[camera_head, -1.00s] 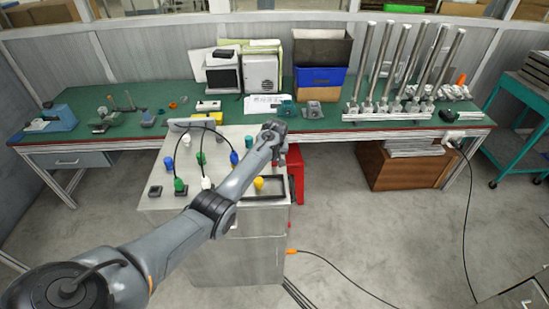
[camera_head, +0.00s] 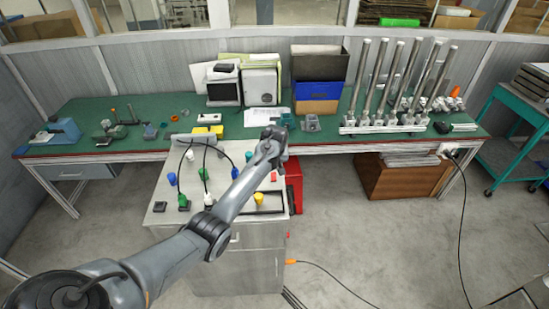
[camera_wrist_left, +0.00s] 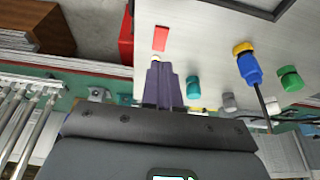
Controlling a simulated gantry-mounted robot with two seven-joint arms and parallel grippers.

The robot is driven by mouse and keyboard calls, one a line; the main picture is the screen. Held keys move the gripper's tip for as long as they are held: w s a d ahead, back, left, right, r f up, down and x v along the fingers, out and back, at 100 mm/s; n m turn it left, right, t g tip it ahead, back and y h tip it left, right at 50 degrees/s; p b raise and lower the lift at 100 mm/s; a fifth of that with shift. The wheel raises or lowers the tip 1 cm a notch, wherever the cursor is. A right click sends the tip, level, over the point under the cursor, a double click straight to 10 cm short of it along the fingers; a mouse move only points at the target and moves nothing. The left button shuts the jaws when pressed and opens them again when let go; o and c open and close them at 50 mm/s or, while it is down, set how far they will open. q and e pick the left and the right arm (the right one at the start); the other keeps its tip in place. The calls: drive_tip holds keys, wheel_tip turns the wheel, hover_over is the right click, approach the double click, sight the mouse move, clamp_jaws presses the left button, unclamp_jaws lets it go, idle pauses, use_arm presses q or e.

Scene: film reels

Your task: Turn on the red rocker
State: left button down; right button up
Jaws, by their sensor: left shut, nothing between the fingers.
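The red rocker (camera_head: 274,177) is a small red rectangle on the pale top of the metal cabinet (camera_head: 225,165), near its right edge. In the left wrist view the red rocker (camera_wrist_left: 160,38) lies just beyond my fingertips, with a visible gap in the picture. My left gripper (camera_head: 274,138) is over the back right of the cabinet top, with my arm crossing the panel. In the wrist view my left gripper (camera_wrist_left: 155,62) has its dark fingers together, nothing between them. I cannot tell its height above the panel or which way the rocker is tipped. My right gripper is not in view.
Blue (camera_wrist_left: 249,68), yellow (camera_wrist_left: 243,47), green (camera_wrist_left: 289,78) and teal (camera_wrist_left: 193,86) knobs or plugs stand on the panel, some with black cables. A black-framed recess (camera_head: 262,205) lies at the front right. The green workbench (camera_head: 330,137) runs behind.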

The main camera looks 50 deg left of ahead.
use_arm(q)
drive_tip(key=shift+s+d+v, duration=0.15)
drive_tip(key=shift+d+v, duration=0.05)
drive_tip(key=shift+v, duration=1.05)
drive_tip(key=shift+s+d+v, duration=0.15)
drive_tip(key=shift+d+v, duration=0.05)
drive_tip(key=shift+v, duration=1.05)
drive_tip(key=shift+f, duration=0.25)
drive_tip(key=s+d+f+m+h, duration=0.1)
drive_tip(key=s+d+f+m, duration=0.3)
drive_tip(key=s+d, duration=0.4)
drive_tip(key=s+d+f+m+t, duration=0.1)
drive_tip(key=s+d+f+m, duration=0.25)
drive_tip(key=s+d, duration=0.55)
drive_tip(key=s+d+f+m+h, duration=0.1)
drive_tip(key=s+d+f+m, duration=0.3)
drive_tip(key=d, duration=0.7)
drive_tip(key=s+d+r+m+h, duration=0.2)
drive_tip(key=s+d+r, duration=0.1)
drive_tip(key=s+d, duration=0.55)
drive_tip(key=w+d+r+p+v, duration=0.1)
drive_tip(key=w+p+v, duration=0.2)
drive_tip(key=p+v, duration=1.5)
drive_tip(key=shift+a+r, duration=0.4)
